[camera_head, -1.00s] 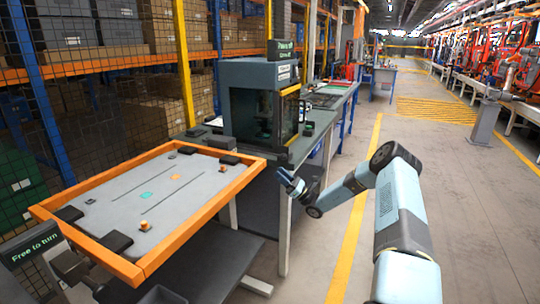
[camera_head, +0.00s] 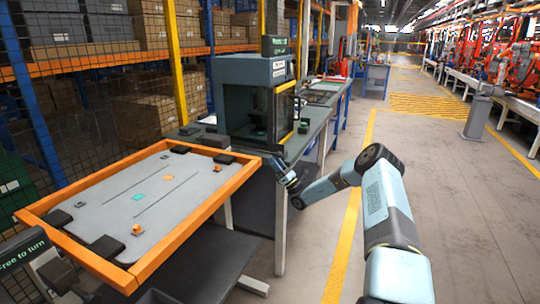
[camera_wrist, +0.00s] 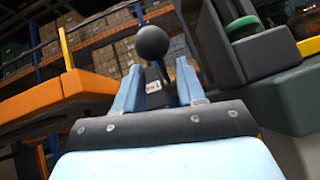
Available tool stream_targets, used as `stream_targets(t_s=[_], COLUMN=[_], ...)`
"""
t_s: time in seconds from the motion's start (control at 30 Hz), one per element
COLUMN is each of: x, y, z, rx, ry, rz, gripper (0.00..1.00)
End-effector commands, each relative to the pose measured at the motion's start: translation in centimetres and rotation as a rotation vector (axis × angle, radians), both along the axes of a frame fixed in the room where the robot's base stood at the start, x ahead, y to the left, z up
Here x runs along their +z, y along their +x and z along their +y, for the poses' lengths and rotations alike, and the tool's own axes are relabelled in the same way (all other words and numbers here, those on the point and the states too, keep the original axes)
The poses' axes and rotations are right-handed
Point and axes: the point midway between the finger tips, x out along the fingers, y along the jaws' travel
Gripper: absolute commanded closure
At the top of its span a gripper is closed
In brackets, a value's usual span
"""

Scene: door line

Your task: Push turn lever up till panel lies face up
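The grey panel (camera_head: 160,190) sits in an orange frame (camera_head: 205,213) at the left in the head view. Its face with small teal and orange parts shows from above, and it looks near level, though I cannot tell exactly. My gripper (camera_head: 284,172) is close to the frame's far right corner. In the wrist view my gripper (camera_wrist: 157,78) has its two blue fingers apart. A black ball knob (camera_wrist: 152,42), apparently the turn lever's end, shows between and beyond the fingertips. Contact cannot be told. The lever is not clear in the head view.
A dark cabinet (camera_head: 245,72) stands on the bench behind my gripper. A "Free to turn" sign (camera_head: 22,252) stands at the near left. Shelving with boxes lines the left.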

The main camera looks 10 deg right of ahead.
Motion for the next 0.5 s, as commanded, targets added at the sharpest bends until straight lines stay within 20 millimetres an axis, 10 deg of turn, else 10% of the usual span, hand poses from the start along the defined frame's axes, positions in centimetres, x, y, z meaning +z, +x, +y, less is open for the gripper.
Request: stream_targets(t_s=[0.5], x=[3.3], y=[2.5], z=[2.3], rx=[-0.001], ry=[-0.001], rz=[0.000], gripper=[0.61])
